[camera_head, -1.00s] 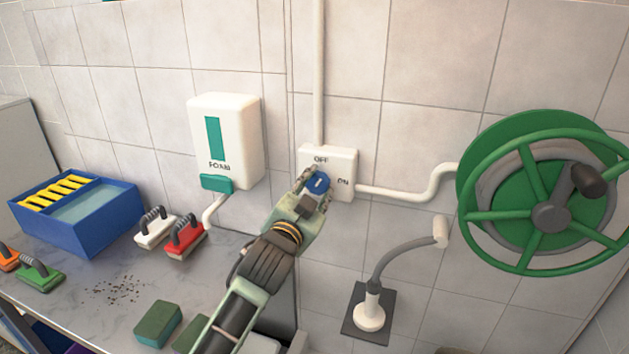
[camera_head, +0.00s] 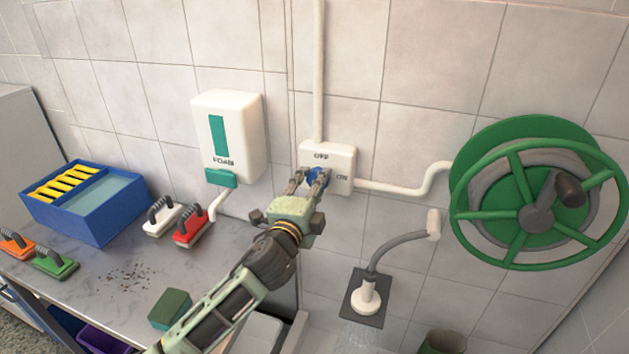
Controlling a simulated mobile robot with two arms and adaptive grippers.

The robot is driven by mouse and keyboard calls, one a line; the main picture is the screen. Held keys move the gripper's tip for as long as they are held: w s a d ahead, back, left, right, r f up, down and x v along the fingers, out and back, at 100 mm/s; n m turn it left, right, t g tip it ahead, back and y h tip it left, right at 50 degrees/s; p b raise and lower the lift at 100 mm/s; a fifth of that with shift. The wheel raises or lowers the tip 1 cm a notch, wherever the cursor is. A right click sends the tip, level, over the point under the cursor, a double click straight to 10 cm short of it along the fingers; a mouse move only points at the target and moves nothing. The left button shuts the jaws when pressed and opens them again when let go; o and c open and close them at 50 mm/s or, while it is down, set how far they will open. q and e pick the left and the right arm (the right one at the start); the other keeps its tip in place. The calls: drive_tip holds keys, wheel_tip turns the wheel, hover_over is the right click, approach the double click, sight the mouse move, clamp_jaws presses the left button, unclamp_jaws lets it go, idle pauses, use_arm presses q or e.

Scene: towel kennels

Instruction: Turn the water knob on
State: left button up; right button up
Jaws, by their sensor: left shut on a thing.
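The water knob (camera_head: 317,178) is blue and sits on a white wall box (camera_head: 340,163) marked OFF at the top and ON at the right. My left gripper (camera_head: 310,182) reaches up from below and is shut on the knob, with a finger on each side of it. The fingers hide part of the knob, and I cannot tell which mark it points to. My right gripper is not in view.
A white pipe (camera_head: 410,190) runs from the box to a green hose reel (camera_head: 520,208) at the right. A foam dispenser (camera_head: 229,130) hangs left of the box. The counter (camera_head: 110,250) holds a blue tub (camera_head: 100,222), brushes and a sponge (camera_head: 170,309).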

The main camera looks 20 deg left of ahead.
use_arm(q)
drive_tip(key=shift+f+m+p, duration=0.35)
drive_tip(key=shift+f+m, duration=0.2)
drive_tip(key=shift+m, duration=0.25)
drive_tip(key=o, duration=1.1)
drive_tip(key=shift+c, duration=0.2)
drive_tip(key=shift+r, duration=0.15)
drive_tip(key=shift+r, duration=0.1)
drive_tip(key=s, duration=1.2)
drive_tip(key=shift+a, duration=0.2)
